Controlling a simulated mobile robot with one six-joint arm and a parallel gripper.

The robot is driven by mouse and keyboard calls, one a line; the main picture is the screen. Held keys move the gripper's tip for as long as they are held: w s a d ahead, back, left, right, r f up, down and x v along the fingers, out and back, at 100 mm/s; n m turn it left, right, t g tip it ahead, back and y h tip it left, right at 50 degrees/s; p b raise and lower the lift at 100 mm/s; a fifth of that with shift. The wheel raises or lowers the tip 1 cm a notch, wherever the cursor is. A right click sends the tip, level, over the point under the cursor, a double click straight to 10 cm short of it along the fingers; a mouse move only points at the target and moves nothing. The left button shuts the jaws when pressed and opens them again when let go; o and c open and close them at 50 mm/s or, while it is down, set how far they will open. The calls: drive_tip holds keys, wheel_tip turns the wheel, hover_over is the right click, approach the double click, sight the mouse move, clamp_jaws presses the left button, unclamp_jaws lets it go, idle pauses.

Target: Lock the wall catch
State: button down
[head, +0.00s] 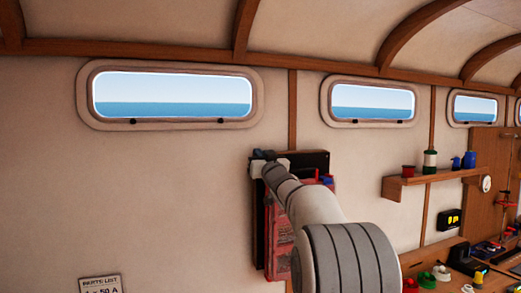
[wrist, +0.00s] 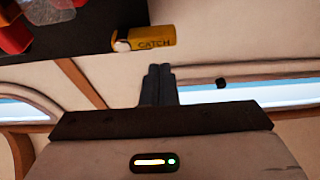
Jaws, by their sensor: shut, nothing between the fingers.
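The wall catch shows in the wrist view as a yellow piece (wrist: 158,37) lettered "CATCH", with a pale rounded end (wrist: 122,45) at its left. It sits at the edge of a dark panel (wrist: 95,35). My gripper (wrist: 160,68) is shut and empty, its dark fingertips just below the catch in the picture; I cannot tell whether they touch it. In the head view the dark panel (head: 319,161) is on the wall behind my arm. My arm hides much of it, and the catch cannot be made out there.
A red case (head: 280,225) hangs on the panel, partly behind my arm. Long windows (head: 172,68) run above. A shelf (head: 432,177) with small jars and a cluttered bench (head: 440,262) stand to the right. The wall at left is clear except for a paper list (head: 101,285).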

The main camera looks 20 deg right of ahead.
wheel_tip(320, 180, down, 2)
drive_tip(key=shift+s+f, duration=0.1)
drive_tip(key=shift+a, duration=0.35)
drive_tip(key=shift+n, duration=0.4)
